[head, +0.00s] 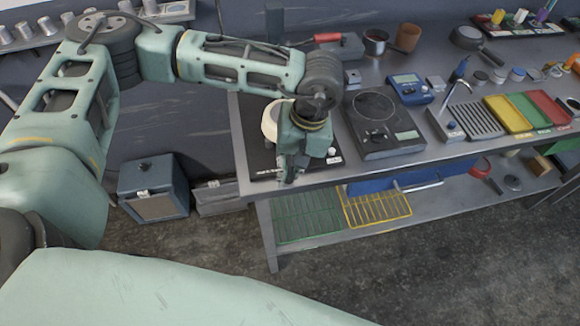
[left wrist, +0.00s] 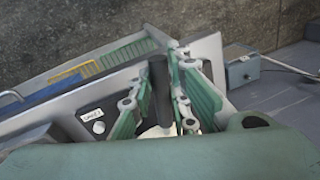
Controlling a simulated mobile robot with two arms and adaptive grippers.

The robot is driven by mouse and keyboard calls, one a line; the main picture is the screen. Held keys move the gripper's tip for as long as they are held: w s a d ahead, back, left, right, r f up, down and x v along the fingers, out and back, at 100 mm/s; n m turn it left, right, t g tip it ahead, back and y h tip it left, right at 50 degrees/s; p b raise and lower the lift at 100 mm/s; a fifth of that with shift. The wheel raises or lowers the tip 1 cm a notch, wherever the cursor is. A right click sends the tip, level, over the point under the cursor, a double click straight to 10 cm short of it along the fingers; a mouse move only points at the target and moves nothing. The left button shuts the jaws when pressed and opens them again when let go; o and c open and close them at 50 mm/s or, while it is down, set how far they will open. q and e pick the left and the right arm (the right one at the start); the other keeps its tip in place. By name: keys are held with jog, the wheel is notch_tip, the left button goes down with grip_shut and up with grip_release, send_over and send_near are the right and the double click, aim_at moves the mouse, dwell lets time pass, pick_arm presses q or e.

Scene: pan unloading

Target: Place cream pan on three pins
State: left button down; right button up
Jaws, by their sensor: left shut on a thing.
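The cream pan (head: 268,122) shows only as a pale rounded edge behind my left gripper (head: 289,176), over the black plate (head: 262,162) at the left end of the bench. In the left wrist view my left gripper (left wrist: 160,95) is shut on the pan's dark handle (left wrist: 161,88), with a sliver of the cream pan (left wrist: 155,131) below. The gripper hides most of the pan. The three pins do not show, and I cannot tell whether the pan touches them. My right gripper is not in view.
Right of the plate stands a black hotplate (head: 380,125), then a blue device (head: 410,89) and yellow, green and red trays (head: 508,115). A red-handled grey box (head: 338,48) stands behind. Green and yellow racks (head: 306,216) lie on the lower shelf.

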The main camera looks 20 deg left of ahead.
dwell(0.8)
pick_arm(q)
jog(key=c, duration=1.6)
grip_release()
jog(key=shift+f, duration=0.1)
jog(key=r, duration=0.4)
jog(key=d+r, duration=0.1)
jog(key=r, duration=0.3)
jog(key=d+r, duration=0.1)
jog(key=r, duration=0.2)
jog(key=shift+w+r, duration=0.4)
